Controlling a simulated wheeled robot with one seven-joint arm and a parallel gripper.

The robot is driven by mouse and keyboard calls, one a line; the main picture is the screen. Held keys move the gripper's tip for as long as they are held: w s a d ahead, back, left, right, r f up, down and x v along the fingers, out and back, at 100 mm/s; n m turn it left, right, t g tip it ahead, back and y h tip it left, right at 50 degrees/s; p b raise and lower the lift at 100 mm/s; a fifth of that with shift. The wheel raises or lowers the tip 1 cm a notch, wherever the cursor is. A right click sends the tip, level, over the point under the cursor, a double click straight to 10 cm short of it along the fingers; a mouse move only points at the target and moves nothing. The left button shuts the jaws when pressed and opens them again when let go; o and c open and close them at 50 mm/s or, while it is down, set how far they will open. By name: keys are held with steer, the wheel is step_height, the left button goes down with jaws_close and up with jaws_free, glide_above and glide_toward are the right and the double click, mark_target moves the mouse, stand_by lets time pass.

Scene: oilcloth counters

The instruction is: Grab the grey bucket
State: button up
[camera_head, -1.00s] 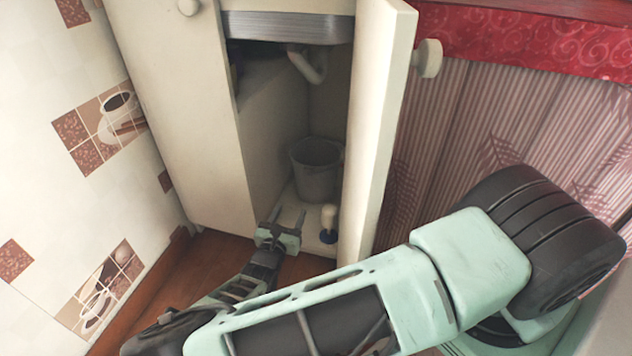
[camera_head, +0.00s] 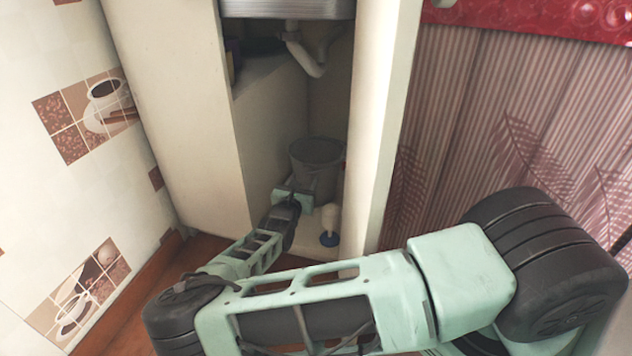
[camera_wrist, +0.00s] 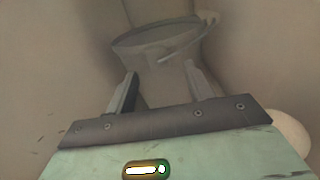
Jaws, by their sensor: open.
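The grey bucket (camera_head: 318,166) stands on the floor of the open cabinet, under the sink pipe. In the wrist view the bucket (camera_wrist: 158,50) is straight ahead, with its open rim and its handle at the upper right. My gripper (camera_head: 300,190) reaches into the cabinet at the near side of the bucket and covers part of its lower body. In the wrist view my gripper (camera_wrist: 163,85) is open, with its two fingers apart and pointing at the bucket's lower wall. I cannot tell whether the fingers touch it.
A plunger with a pale handle (camera_head: 329,215) and a blue base stands just right of my gripper. The open cabinet door (camera_head: 376,130) bounds the right side, and the cabinet side panel (camera_head: 190,130) the left. The white drain pipe (camera_head: 304,55) hangs above.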

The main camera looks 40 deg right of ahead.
mark_target(316, 173)
steer(key=shift+b+x, duration=0.5)
steer(key=shift+x, duration=0.55)
steer(key=shift+w+d, duration=0.15)
steer(key=shift+w, duration=0.05)
jaws_close()
steer(key=shift+f, duration=0.1)
stand_by(0.3)
